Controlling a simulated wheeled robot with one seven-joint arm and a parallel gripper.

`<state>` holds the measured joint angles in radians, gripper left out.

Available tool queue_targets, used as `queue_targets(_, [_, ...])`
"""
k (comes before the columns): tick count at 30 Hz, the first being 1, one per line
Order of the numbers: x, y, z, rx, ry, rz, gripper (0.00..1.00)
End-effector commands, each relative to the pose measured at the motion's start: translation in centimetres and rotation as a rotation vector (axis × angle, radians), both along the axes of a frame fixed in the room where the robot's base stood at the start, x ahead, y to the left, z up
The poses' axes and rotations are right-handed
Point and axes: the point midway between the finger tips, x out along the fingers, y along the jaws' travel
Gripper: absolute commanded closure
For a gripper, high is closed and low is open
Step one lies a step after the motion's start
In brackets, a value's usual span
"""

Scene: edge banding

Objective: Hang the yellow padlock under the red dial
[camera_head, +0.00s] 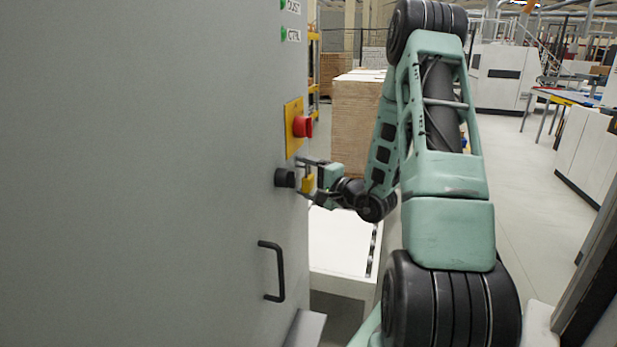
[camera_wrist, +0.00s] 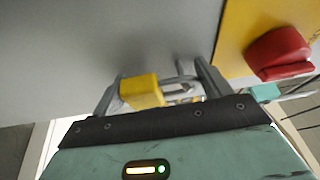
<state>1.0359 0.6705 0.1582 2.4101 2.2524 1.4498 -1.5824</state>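The yellow padlock (camera_head: 308,184) is upright between the two fingers of my gripper (camera_head: 312,178), close to the grey cabinet front. In the wrist view the padlock (camera_wrist: 142,91) has its body against the left finger, and its grey shackle extends to the right finger of my gripper (camera_wrist: 160,92). The fingers appear shut on it from bottom to shackle top. The red dial (camera_head: 302,127) sits on a yellow plate (camera_head: 293,128) above the gripper. The dial (camera_wrist: 279,52) is at upper right in the wrist view. Whether the shackle touches anything on the cabinet is unclear.
A black handle (camera_head: 273,271) is lower on the cabinet. A white table (camera_head: 340,245) is below my gripper, and stacked boards (camera_head: 355,115) stand behind.

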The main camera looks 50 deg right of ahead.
Motion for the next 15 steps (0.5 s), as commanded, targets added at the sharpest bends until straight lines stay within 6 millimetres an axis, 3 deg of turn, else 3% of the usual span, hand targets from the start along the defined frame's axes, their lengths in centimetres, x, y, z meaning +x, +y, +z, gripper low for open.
queue_targets(1, [1.1, 1.2, -0.2, 0.005, -0.003, 0.036, 0.05])
queue_targets(7, [0.5, 1.2, -0.4, 0.005, -0.002, 0.035, 0.04])
queue_targets(15, [-4.1, 0.9, -0.5, 0.003, -0.002, 0.023, 0.00])
